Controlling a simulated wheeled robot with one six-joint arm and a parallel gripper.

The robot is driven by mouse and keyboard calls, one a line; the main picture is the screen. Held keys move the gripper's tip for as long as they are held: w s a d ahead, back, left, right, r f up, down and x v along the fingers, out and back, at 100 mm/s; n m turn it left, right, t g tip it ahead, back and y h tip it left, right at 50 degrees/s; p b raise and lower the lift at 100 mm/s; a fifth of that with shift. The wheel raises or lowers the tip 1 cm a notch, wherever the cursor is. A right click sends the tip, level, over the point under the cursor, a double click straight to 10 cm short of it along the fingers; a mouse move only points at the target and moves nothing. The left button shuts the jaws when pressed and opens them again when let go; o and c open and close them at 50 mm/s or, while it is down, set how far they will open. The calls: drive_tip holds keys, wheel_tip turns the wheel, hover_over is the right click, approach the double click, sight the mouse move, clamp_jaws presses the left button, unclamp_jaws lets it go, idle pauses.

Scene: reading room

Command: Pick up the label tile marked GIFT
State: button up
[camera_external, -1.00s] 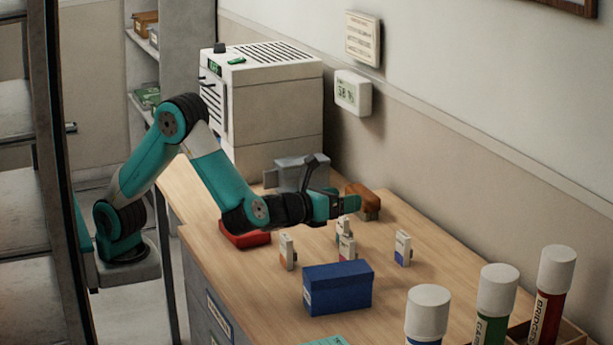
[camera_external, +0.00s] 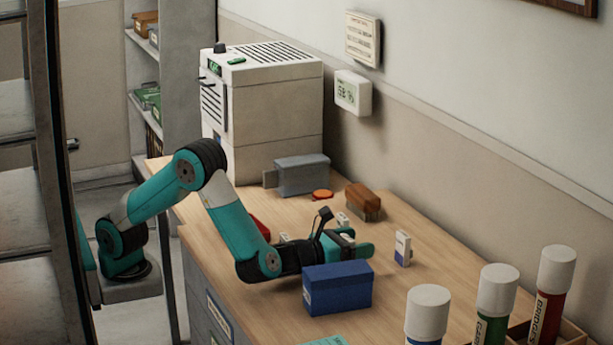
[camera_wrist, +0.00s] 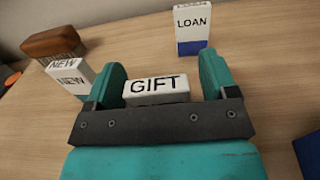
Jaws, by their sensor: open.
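The GIFT label tile (camera_wrist: 157,88) is a white block with black lettering in the wrist view. It stands between the two teal fingers of my gripper (camera_wrist: 163,72), with a visible gap on the right; its lower part is hidden by the gripper's dark crossbar. My gripper is open and low over the desk in the external view (camera_external: 352,241), behind the blue box. There the fingers largely hide the GIFT tile. The LOAN tile (camera_wrist: 191,30), white with a blue base, stands beyond the right finger. It also shows in the external view (camera_external: 402,248).
A white NEW tile (camera_wrist: 70,78) stands close outside the left finger. A brown brush (camera_external: 363,200) lies beyond it. The blue box (camera_external: 337,288) is close in front of my gripper. A grey block (camera_external: 302,176) and white-capped tubes (camera_external: 497,290) stand farther off.

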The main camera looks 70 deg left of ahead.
drive_tip(key=c, duration=1)
